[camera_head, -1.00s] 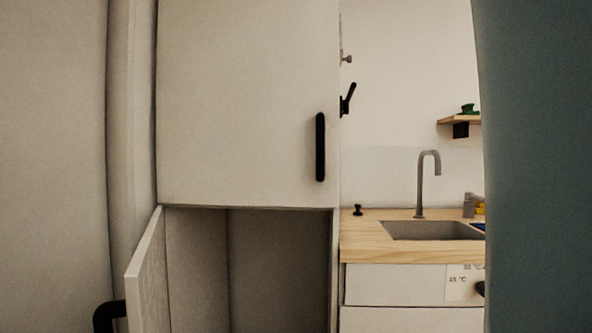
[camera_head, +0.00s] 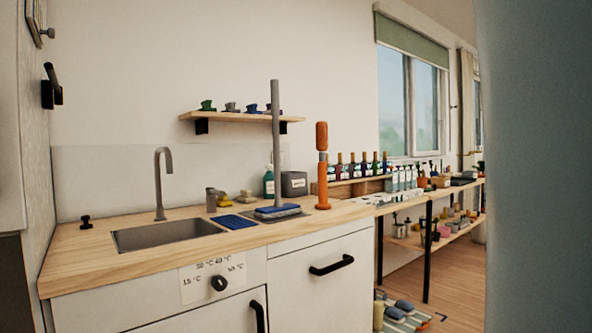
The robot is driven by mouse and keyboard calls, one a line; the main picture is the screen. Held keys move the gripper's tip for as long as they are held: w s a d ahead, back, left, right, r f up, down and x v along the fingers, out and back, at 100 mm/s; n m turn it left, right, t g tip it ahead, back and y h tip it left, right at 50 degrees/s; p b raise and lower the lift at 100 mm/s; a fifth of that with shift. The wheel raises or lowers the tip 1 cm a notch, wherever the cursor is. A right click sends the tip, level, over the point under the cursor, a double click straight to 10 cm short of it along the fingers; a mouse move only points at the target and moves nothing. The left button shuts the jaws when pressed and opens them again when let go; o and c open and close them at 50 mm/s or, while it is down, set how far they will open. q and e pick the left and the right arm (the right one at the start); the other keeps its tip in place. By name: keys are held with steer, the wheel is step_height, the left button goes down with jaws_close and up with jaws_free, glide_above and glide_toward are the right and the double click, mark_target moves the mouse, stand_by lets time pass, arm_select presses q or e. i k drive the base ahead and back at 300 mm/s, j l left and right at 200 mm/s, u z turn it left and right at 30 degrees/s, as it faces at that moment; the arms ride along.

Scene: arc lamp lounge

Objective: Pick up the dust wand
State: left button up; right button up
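I cannot tell for sure which thing is the dust wand. A tall grey pole (camera_head: 276,140) stands upright at the right part of the wooden counter. At its foot is a blue pad (camera_head: 278,211) on a dark flat base. Just right of it an orange upright thing (camera_head: 322,170) with a thicker top and a round foot stands on the counter. Neither of my grippers is in view.
The counter (camera_head: 90,255) holds a sink (camera_head: 165,235), a tap (camera_head: 160,185), a blue cloth (camera_head: 233,221) and a grey box (camera_head: 294,184). A wall shelf (camera_head: 240,116) hangs above. Bottles (camera_head: 352,166) and a side table follow rightward. A teal surface (camera_head: 535,170) blocks the right edge.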

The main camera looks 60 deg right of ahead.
mark_target(323, 205)
steer(key=z, duration=0.45)
steer(key=i+z, duration=0.1)
steer(key=z, duration=0.75)
steer(key=i+j+z, duration=0.1)
steer(key=z, duration=0.8)
steer(key=j, duration=0.05)
